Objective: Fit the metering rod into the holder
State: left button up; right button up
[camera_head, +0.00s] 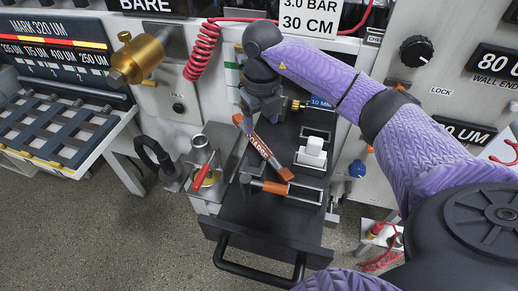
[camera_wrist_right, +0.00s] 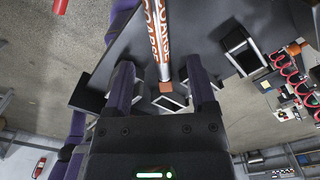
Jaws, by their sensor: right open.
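The metering rod (camera_head: 262,148), silver and orange-brown with the word COARSE, slants over the black drawer (camera_head: 235,205) in the head view. In the right wrist view the rod (camera_wrist_right: 160,40) runs down between the two fingers, and its orange end lies near a black bracket. My right gripper (camera_head: 254,118) is above the rod's upper end. In the right wrist view the gripper (camera_wrist_right: 160,80) is open, with a gap on both sides of the rod. I cannot tell which fixture is the holder. My left gripper is not in view.
A red-handled fixture (camera_head: 203,174) stands left of the drawer. A brass cylinder (camera_head: 138,59) and a red coiled hose (camera_head: 203,50) are at the upper left.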

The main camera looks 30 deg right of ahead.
aim_at(260, 143)
notch_tip(260, 143, down, 7)
jog(key=shift+a+f, duration=0.1)
jog(key=shift+a, duration=0.05)
jog(key=shift+w, duration=0.1)
grip_shut()
dwell(0.4)
